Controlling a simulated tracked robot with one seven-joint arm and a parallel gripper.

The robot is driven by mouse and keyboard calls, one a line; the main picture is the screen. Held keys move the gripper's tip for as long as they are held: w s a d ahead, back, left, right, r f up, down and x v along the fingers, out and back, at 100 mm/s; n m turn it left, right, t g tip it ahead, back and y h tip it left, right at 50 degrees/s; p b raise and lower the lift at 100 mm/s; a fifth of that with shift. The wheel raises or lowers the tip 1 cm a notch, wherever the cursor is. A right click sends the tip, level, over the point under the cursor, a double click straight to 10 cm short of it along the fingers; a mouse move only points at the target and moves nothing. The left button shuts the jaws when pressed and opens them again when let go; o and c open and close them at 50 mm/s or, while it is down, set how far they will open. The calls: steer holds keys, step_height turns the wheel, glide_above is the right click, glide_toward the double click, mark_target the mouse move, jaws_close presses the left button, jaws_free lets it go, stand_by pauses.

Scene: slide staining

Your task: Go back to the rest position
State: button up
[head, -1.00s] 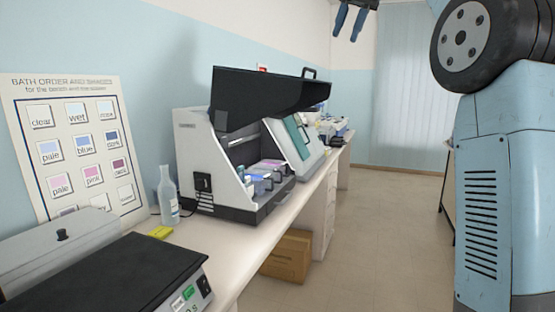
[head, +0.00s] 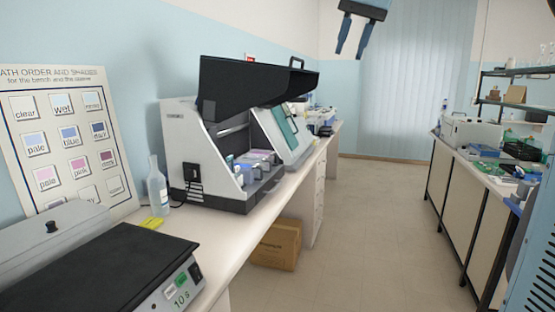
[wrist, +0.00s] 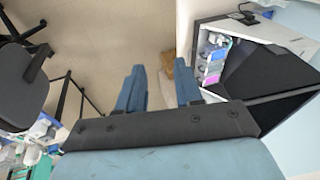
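My gripper (head: 353,35) hangs at the top of the head view, above the aisle and clear of both benches. Its two blue fingers point down and stand apart with nothing between them. In the wrist view my gripper (wrist: 160,90) also shows spread, empty fingers with floor behind them. The white staining machine (head: 190,150) stands on the left bench with its black lid (head: 255,85) raised. Coloured baths (head: 255,163) sit inside it.
A cardboard box (head: 276,244) is on the floor below. A cluttered bench (head: 450,195) lines the right. The aisle floor (head: 365,220) between is clear.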

steer(key=s+d+f+n+t, duration=0.1)
steer(key=s+d+f, duration=0.1)
steer(key=s+f, duration=0.5)
steer(key=s+d+f+n+t+h, duration=0.1)
steer(key=s+d+f, duration=0.2)
steer(key=s+f, duration=0.4)
steer(key=s+d+f+n+h, duration=0.1)
steer(key=s+f, duration=0.6)
steer(key=f, duration=1.1)
steer(key=shift+d+f+t, duration=0.2)
steer(key=shift+d+t, duration=0.2)
steer(key=shift+d, duration=0.4)
steer(key=shift+s, duration=0.1)
steer(key=shift+s, duration=0.15)
